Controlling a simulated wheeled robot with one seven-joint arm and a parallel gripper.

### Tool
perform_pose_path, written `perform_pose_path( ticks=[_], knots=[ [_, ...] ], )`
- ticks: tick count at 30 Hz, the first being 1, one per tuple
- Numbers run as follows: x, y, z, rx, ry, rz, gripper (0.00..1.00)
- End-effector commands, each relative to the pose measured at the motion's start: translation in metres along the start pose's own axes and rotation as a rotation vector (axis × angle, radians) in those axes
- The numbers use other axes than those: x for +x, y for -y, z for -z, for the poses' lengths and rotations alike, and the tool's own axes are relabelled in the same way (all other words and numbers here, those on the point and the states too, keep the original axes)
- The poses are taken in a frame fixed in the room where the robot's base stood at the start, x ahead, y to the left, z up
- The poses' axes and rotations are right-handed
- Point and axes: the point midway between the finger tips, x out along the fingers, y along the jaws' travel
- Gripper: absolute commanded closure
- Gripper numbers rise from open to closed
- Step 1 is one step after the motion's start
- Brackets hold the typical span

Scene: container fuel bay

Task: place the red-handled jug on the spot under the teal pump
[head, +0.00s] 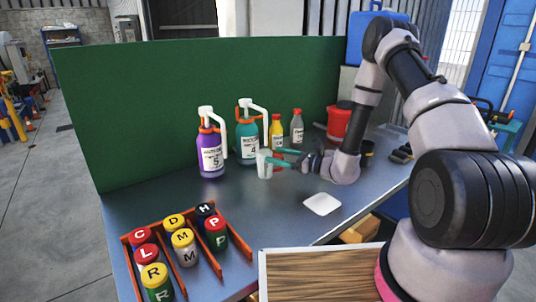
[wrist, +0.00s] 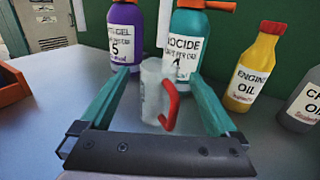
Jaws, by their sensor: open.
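The clear jug (head: 264,163) stands upright on the grey bench in front of the teal pump bottle (head: 247,136). Its red handle (wrist: 170,108) faces my side in the wrist view. The teal pump's white spout (wrist: 163,22) hangs down just above the jug's rim in that view; exact alignment is hard to tell. My gripper (head: 277,158) is open, its teal fingers on either side of the jug, with gaps showing in the wrist view (wrist: 157,84). The spot under the jug is hidden.
A purple pump bottle (head: 211,150) stands left of the teal one. A yellow oil bottle (head: 277,132) and a grey bottle (head: 297,126) stand to the right. A red canister (head: 339,122) is farther right. A white pad (head: 322,204) and an orange rack (head: 237,249) with lettered cans are nearer.

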Motion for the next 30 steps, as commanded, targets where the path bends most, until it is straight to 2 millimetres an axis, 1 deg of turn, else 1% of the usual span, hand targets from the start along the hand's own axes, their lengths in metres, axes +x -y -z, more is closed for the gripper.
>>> perform_pose_path(
  ticks=[1, 3, 7, 12, 17, 20, 23, 24, 27, 30],
  knots=[
    [-0.013, 0.001, 0.0, 0.001, -0.002, 0.004, 0.04],
    [-0.027, 0.001, 0.0, 0.002, -0.002, 0.003, 0.04],
    [-0.049, 0.001, 0.0, 0.001, -0.001, 0.004, 0.04],
    [-0.064, 0.0, 0.0, -0.001, -0.001, 0.001, 0.04],
    [-0.066, -0.001, -0.004, -0.009, -0.001, -0.009, 0.04],
    [-0.063, -0.006, -0.023, -0.048, -0.003, -0.062, 0.04],
    [-0.061, -0.021, -0.058, -0.13, -0.016, -0.168, 0.04],
    [-0.061, -0.029, -0.075, -0.173, -0.026, -0.222, 0.04],
    [-0.066, -0.052, -0.114, -0.291, -0.067, -0.36, 0.04],
    [-0.077, -0.077, -0.146, -0.416, -0.123, -0.489, 0.04]
  ],
)
